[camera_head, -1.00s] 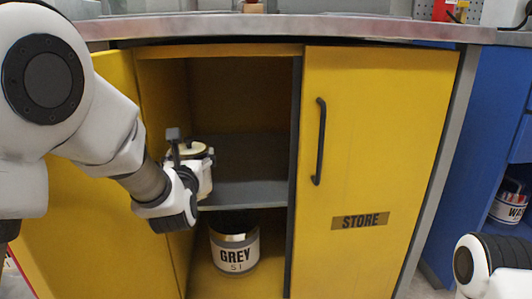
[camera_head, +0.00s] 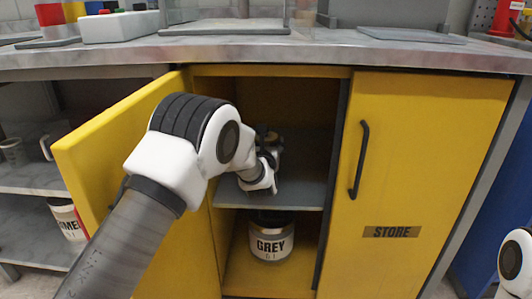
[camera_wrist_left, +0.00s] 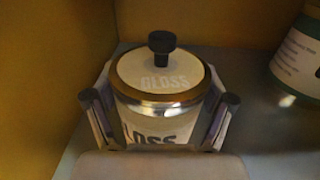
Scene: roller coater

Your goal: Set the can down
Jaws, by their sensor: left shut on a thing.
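The can is white with a gold-rimmed lid, a black knob and the word GLOSS, and fills the middle of the left wrist view (camera_wrist_left: 155,78). My left gripper (camera_wrist_left: 160,100) is shut on it, one finger on each side. In the head view my left gripper (camera_head: 266,160) is inside the open yellow cabinet, above the grey upper shelf (camera_head: 305,192). There the can is mostly hidden by my wrist. Its base is hidden, so I cannot tell whether it touches the shelf. My right gripper is out of view.
Another labelled can (camera_wrist_left: 298,62) stands at the right in the wrist view, apart from the held one. A GREY can (camera_head: 271,243) stands on the cabinet floor. The left door (camera_head: 95,150) is open; the STORE door (camera_head: 425,150) is shut.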

